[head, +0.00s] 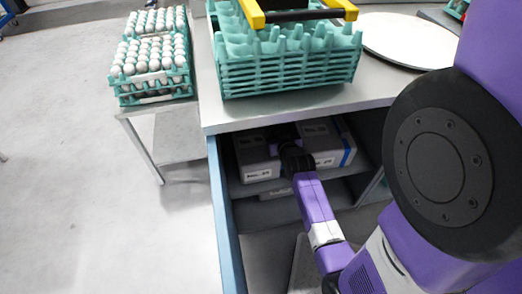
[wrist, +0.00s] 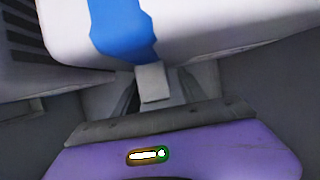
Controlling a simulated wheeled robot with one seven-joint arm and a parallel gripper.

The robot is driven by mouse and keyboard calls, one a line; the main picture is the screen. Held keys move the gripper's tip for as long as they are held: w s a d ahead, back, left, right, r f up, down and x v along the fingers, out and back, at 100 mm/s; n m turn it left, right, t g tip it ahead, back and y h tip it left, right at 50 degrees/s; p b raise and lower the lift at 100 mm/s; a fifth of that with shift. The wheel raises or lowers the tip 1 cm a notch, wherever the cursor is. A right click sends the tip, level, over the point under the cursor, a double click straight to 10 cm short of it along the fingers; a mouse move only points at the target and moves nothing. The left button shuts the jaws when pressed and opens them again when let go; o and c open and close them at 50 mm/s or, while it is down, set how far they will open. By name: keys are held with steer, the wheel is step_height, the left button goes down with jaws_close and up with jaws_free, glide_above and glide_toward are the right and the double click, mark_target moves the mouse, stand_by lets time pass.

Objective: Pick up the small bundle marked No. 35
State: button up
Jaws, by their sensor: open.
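Two pale grey-white bundles lie side by side on the upper shelf inside the cabinet in the head view: a left bundle (head: 250,153) and a right bundle (head: 318,138) with a blue band. Both have front labels reading "No." with digits too small to read surely. My gripper (head: 288,147) reaches in between them, its fingertips mostly hidden in the head view. In the wrist view my gripper (wrist: 152,82) is open, just below and in front of a white bundle with a blue band (wrist: 122,30). Whether it touches that bundle I cannot tell.
Another labelled package (head: 276,193) shows lower down, partly hidden. The cabinet's blue side edge (head: 226,220) and the metal countertop (head: 215,112) bound the opening. Teal egg trays (head: 290,72) and a round plate (head: 408,40) stand on top. Stacked eggs (head: 150,68) stand on a side table.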

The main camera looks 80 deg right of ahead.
jaws_close()
stand_by(0.8)
steer(key=shift+r, duration=0.15)
stand_by(0.4)
